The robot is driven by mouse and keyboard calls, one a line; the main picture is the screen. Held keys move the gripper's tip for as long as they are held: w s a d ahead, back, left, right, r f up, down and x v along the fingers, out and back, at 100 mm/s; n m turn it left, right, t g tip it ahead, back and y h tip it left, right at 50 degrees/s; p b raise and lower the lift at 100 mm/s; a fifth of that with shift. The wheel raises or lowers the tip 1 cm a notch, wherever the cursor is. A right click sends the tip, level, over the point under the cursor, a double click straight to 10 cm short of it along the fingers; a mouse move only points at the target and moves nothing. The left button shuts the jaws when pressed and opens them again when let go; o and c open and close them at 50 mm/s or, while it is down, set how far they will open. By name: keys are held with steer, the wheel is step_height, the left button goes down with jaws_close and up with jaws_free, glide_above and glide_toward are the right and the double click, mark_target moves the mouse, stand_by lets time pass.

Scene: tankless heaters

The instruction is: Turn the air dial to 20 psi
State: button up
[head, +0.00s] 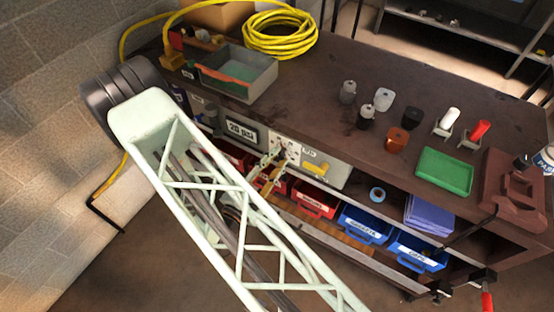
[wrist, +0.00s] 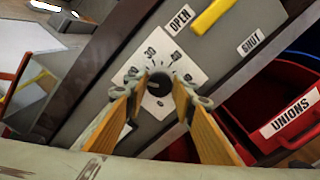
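The air dial (wrist: 160,84) is a dark round knob on a white plate (wrist: 178,62) with numbers around it, too small to read surely. In the head view the dial plate (head: 290,147) sits on the grey panel on the bench front. A sign reading 20 PSI (head: 241,131) is left of it. My gripper (wrist: 161,82) is open, its two yellow-orange fingers on either side of the knob in the wrist view. I cannot tell whether either finger touches it. In the head view my gripper (head: 272,168) is just in front of the panel, partly covering the plate.
A yellow valve handle (wrist: 212,15) with OPEN and SHUT labels is right of the dial. Red bins (head: 314,199) and blue bins (head: 366,224) stand on the shelf below. A metal tray (head: 262,84) and yellow hose (head: 280,38) are on the bench top.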

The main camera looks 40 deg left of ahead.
steer(key=o, duration=0.3)
steer(key=shift+o, duration=0.2)
steer(key=shift+s, duration=0.1)
steer(key=s, duration=1.1)
steer(key=shift+s+d, duration=0.35)
steer(key=shift+s, duration=0.05)
stand_by(0.8)
